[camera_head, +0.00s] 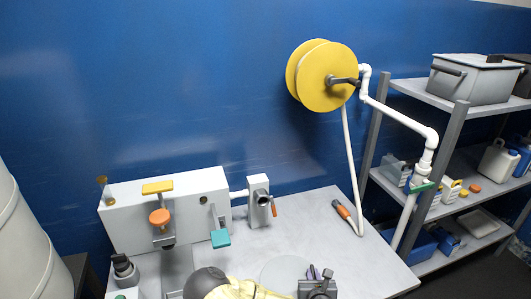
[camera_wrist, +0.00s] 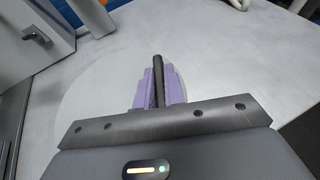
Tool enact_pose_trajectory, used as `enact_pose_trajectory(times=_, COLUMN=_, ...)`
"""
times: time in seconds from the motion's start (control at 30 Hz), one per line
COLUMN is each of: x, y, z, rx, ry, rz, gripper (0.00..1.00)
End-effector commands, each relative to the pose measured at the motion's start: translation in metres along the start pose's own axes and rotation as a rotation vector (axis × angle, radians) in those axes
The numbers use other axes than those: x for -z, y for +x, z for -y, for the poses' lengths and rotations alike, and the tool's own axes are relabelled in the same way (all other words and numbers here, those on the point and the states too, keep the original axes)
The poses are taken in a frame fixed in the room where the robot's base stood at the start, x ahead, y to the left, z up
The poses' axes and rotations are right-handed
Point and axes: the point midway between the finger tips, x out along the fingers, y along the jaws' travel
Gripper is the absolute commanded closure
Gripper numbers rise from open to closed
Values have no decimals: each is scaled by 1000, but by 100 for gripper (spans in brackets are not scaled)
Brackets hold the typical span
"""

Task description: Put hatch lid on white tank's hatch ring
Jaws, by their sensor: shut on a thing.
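My gripper (camera_wrist: 158,88) has purple fingers shut on an upright black bar (camera_wrist: 158,70), which looks like the handle of the hatch lid. A pale round disc (camera_wrist: 100,88), apparently the lid, spreads beneath the fingers. In the head view the disc (camera_head: 280,272) shows on or just above the grey table, and I cannot tell if it is lifted. My gripper (camera_head: 319,273) is at its right side there, partly hidden by my arm. A large white rounded tank (camera_head: 25,225) stands at the left edge, cut off by the frame. Its hatch ring is not visible.
A white box unit (camera_head: 190,195) with coloured handles stands at the table's back left, beside a small valve block (camera_head: 260,203). An orange-handled tool (camera_head: 342,210) lies near white piping (camera_head: 395,115). A shelf rack (camera_head: 455,125) stands right. The table's right part is mostly clear.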

Motion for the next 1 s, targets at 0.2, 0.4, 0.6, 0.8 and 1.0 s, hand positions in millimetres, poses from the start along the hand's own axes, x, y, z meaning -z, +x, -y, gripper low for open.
enact_pose_trajectory(times=0.2, x=-5, y=-3, z=0, rx=-29, ry=-12, rz=1, gripper=100)
enact_pose_trajectory(times=0.4, x=-4, y=-3, z=0, rx=-28, ry=-12, rz=1, gripper=100)
enact_pose_trajectory(times=0.6, x=10, y=-4, z=15, rx=-21, ry=-15, rz=0, gripper=100)
enact_pose_trajectory(times=0.8, x=40, y=-11, z=48, rx=-18, ry=-16, rz=0, gripper=100)
enact_pose_trajectory(times=1.0, x=61, y=-19, z=70, rx=-25, ry=-13, rz=-1, gripper=100)
